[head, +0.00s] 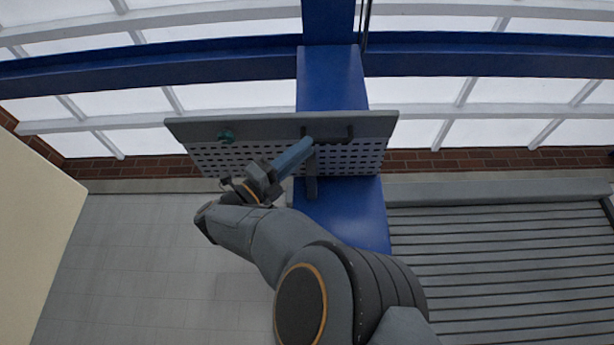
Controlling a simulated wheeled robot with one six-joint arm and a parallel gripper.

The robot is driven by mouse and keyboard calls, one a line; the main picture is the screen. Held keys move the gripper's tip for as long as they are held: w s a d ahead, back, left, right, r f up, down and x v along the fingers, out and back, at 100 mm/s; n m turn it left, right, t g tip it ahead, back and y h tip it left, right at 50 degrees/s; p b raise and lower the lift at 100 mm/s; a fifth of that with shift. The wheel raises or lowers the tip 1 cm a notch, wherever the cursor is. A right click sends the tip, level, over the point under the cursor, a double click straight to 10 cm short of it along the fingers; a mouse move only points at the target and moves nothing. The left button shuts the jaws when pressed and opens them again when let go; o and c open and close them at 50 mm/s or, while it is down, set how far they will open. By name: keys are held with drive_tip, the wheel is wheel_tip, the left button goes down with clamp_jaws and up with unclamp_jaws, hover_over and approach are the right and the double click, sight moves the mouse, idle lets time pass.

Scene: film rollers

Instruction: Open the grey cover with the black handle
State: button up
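The grey cover (255,130) is a wide panel across the blue post, with a plain grey upper strip and a perforated face (350,160) below it. The black handle (335,139) is a short dark bar on the strip, right of the middle. My gripper (307,145) reaches up from the lower left, with its blue-grey tip at the left end of the handle in the picture. I cannot tell whether it touches the handle or whether its fingers are apart. A dark upright piece (311,180) shows just below the tip. The cover looks shut.
A teal knob (226,137) sits on the left of the grey strip. The blue post (335,215) stands behind the cover. Ribbed grey slats (500,265) lie at the right, and a cream panel (35,200) stands at the left edge. Grey tiled floor (140,260) at the left is clear.

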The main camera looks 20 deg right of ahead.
drive_tip(key=w+b+v, duration=0.1)
drive_tip(key=b+v, duration=0.1)
drive_tip(key=v, duration=0.6)
drive_tip(key=shift+w+f, duration=0.25)
drive_tip(key=shift+w, duration=0.1)
idle(0.7)
drive_tip(key=shift+b, duration=0.4)
drive_tip(key=shift+c, duration=0.4)
